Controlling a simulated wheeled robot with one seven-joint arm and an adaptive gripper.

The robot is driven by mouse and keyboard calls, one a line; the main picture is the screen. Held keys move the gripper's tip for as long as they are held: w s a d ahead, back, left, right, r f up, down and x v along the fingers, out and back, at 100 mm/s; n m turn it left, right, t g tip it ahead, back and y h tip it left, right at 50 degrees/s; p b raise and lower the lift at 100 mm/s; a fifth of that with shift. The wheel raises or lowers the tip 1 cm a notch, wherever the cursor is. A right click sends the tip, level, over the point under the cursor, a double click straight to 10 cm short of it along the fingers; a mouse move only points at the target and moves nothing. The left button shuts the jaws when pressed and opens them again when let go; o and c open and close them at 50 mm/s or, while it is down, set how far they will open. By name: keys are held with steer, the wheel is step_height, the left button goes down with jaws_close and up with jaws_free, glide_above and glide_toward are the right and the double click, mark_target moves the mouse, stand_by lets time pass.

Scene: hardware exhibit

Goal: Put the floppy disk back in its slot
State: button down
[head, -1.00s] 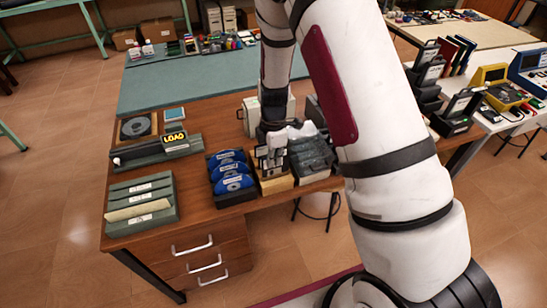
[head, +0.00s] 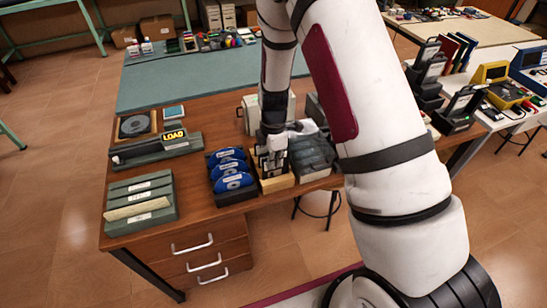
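My gripper (head: 272,158) points down over a small light-wood holder (head: 277,184) near the front edge of the wooden desk. Its fingers are small and dark here, and I cannot tell whether they are open or shut, or whether they hold anything. Dark and pale upright shapes, possibly floppy disks, stand in or just above the holder, partly hidden by the fingers. I cannot make out a single floppy disk or an empty slot for sure.
A black rack of blue discs (head: 231,172) stands just left of the holder. A dark grey tray (head: 312,158) stands just right, partly behind my arm. A green-grey file rack (head: 140,203) and a LOAD sign (head: 174,136) are further left. Bare desk (head: 196,206) shows between racks.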

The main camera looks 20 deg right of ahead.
steer(key=shift+f+b, duration=0.45)
steer(key=shift+f, duration=1.35)
steer(key=c, duration=1.7)
jaws_free()
steer(key=shift+r+p, duration=1.1)
steer(key=shift+r, duration=2.9)
